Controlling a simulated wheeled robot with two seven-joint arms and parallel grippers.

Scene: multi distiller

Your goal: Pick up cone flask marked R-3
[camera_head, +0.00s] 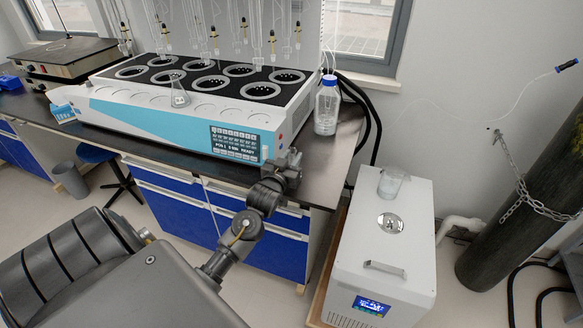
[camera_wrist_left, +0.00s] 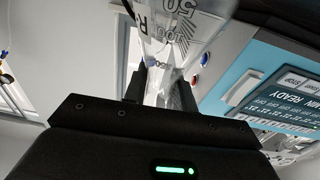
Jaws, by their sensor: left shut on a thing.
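In the left wrist view a clear cone flask (camera_wrist_left: 180,35) with printed volume marks and a white label showing an "R" stands between my left gripper's fingers (camera_wrist_left: 160,92). The rest of the label is cut off. The gripper is shut on the flask's narrower part. In the head view my left gripper (camera_head: 290,162) is at the right front corner of the distiller (camera_head: 160,115), by its display; the held flask is hard to make out there. Another clear cone flask (camera_head: 180,97) stands on the distiller's front ledge; its label is unreadable. My right gripper is not in view.
A clear bottle with a blue cap (camera_head: 327,108) stands on the bench right of the distiller. A dark gas cylinder (camera_head: 530,200) is chained at far right.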

